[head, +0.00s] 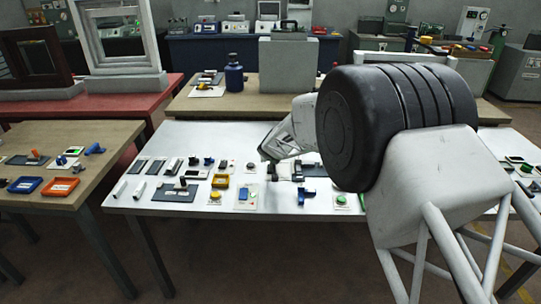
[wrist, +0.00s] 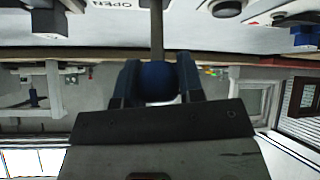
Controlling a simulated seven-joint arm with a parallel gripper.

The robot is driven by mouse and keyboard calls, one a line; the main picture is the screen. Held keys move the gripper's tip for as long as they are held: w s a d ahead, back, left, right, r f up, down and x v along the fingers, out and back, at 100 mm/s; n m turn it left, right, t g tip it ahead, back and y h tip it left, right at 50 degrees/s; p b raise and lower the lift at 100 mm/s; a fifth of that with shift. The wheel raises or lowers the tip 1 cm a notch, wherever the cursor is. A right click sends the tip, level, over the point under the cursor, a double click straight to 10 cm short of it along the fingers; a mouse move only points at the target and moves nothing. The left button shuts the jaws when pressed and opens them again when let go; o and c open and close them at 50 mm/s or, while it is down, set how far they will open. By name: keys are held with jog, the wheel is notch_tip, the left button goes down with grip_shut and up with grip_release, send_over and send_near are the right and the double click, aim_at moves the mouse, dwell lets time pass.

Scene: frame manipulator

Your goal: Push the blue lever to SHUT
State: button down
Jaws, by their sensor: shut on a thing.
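In the wrist view, which looks upside down, my gripper (wrist: 158,85) is shut on the blue round knob (wrist: 158,78) of the lever. The knob sits between the two dark fingers. A thin grey lever rod (wrist: 156,30) runs from it to the top edge of the picture. The word OPEN (wrist: 133,4) shows on a white surface, left of the rod; no SHUT label can be made out. In the head view my gripper (head: 284,172) is low over the white table (head: 240,140); the lever is too small and covered to tell there.
A blue handle (head: 303,192) and a green button (head: 341,200) lie close to my gripper. My arm hides much of the table's right side. The table's front strip is mostly bare.

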jog(key=shift+s+d+t, duration=0.15)
jog(key=shift+d+t, duration=0.15)
dwell(0.5)
jog(key=c, duration=0.9)
grip_release()
jog(key=shift+o, duration=0.6)
jog(key=shift+a, duration=0.15)
jog(key=shift+s, duration=0.15)
jog(key=v, duration=0.7)
jog(key=shift+s+r, duration=0.15)
jog(key=shift+r, duration=0.1)
jog(key=shift+c, duration=0.4)
